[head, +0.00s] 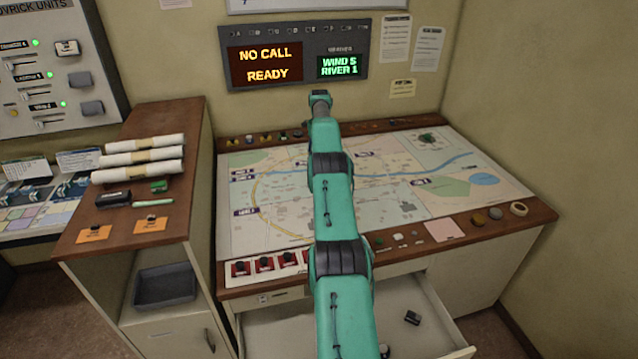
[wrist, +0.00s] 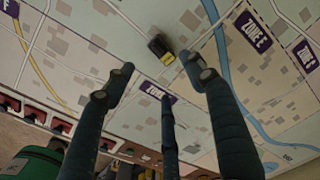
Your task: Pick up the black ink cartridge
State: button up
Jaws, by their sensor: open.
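In the wrist view a small black block with a yellow end (wrist: 161,48) lies on the map; it looks like the black ink cartridge, though I cannot read any marking. It does not show in the head view, where my arm covers the middle of the map. My gripper (wrist: 158,72) is open and empty, its dark fingers spread above the map. The block shows beyond the fingertips, between the left and right ones, apart from them. In the head view the fingers are hidden by my arm. Another small black object (head: 412,317) lies in the open drawer (head: 440,340).
The map table (head: 285,215) has red switches (head: 265,264) at front left and small items along its front and back edges. The display panel (head: 307,57) is on the wall behind. A wooden cabinet (head: 185,115) with white rolls (head: 140,155) and a black box (head: 113,199) stands left.

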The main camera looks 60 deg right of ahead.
jog(key=shift+f+b, duration=0.45)
jog(key=shift+f, duration=3.15)
jog(key=shift+f, duration=0.15)
jog(key=shift+a+f+b, duration=0.1)
jog(key=shift+f+b, duration=0.35)
jog(key=shift+f, duration=2.05)
jog(key=c, duration=1.2)
